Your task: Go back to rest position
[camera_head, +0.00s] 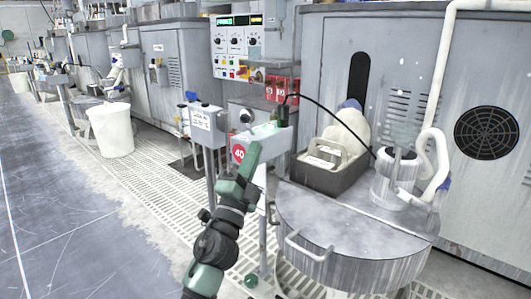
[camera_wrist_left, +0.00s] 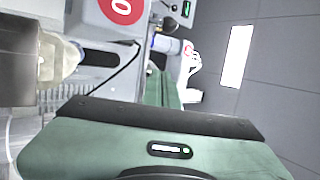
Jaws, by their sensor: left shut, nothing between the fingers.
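My left arm rises from the bottom middle of the head view, with dark joints and green links. My left gripper (camera_head: 253,151) points up and away, in front of a grey stand with a red round sign (camera_head: 239,153). Its fingers look closed together with nothing between them. In the left wrist view the green gripper body fills the bottom, and the green fingers (camera_wrist_left: 163,90) extend beyond it. The red sign also shows at the top of that view (camera_wrist_left: 122,8). My right gripper is not in view.
A round metal platen cover (camera_head: 340,235) with a handle stands to the right of my arm. A grey bin (camera_head: 325,175) with pale items sits behind it. A control panel (camera_head: 238,45) and grey machine cabinets line the back. A white bucket (camera_head: 111,130) stands left; the floor at left is clear.

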